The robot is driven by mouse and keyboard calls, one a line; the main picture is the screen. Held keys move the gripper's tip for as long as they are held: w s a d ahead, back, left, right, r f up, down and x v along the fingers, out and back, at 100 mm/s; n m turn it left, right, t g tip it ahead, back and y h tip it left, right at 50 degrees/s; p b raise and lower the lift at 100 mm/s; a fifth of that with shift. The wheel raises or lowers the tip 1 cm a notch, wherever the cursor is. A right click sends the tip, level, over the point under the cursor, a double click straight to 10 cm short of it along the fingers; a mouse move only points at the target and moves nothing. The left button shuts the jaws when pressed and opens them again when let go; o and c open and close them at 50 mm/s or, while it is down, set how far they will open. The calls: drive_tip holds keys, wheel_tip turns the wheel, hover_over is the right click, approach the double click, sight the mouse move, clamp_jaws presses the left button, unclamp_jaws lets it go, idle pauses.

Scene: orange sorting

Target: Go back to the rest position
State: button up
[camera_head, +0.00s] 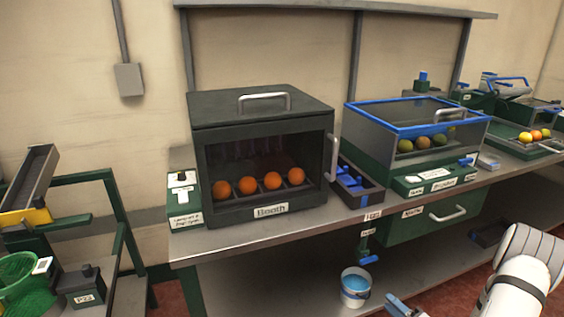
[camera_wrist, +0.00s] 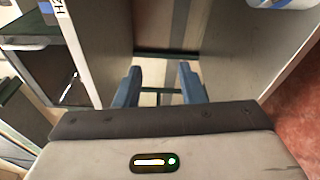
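My gripper (camera_wrist: 158,82) shows in the wrist view with its two blue fingers apart and nothing between them. In the head view, part of my gripper (camera_head: 402,307) shows at the bottom edge, below the bench front and right of the bucket. My white arm (camera_head: 520,275) enters at the lower right. Several oranges (camera_head: 247,185) sit in a row inside the dark booth (camera_head: 262,108), which has its lid down.
The bench (camera_head: 330,212) carries the booth, a blue-rimmed clear box (camera_head: 400,128) with fruit, and a small dark tray (camera_head: 358,192). A green drawer (camera_head: 430,222) hangs under it. A white bucket (camera_head: 355,285) stands below. A green basket (camera_head: 25,285) is at left.

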drive_tip(key=s+a+r+n+g+y+p, duration=0.2)
drive_tip(key=s+a+r+n+g+p, duration=0.15)
drive_tip(key=a+r+n+g, duration=0.65)
drive_tip(key=s+a+r+n+g+y+p, duration=0.1)
drive_tip(key=s+a+r+n+g+p, duration=0.2)
drive_tip(key=s+a+r+n+g, duration=0.7)
drive_tip(key=s+d+r+n+t+h+p, duration=0.1)
drive_tip(key=r+n+t+h+p, duration=0.1)
drive_tip(key=r+n+h, duration=0.2)
drive_tip(key=s+d+r+n+t+h+p, duration=0.1)
drive_tip(key=s+r+n+t+h+p, duration=0.1)
drive_tip(key=r+n, duration=0.8)
drive_tip(key=s+d+r+n+t+h+p, duration=0.1)
drive_tip(key=r+n+h, duration=0.5)
drive_tip(key=n, duration=0.6)
drive_tip(key=shift+s+d+r+t+p, duration=0.2)
drive_tip(key=shift+s+r+t+p, duration=0.4)
drive_tip(key=shift+t+p, duration=0.6)
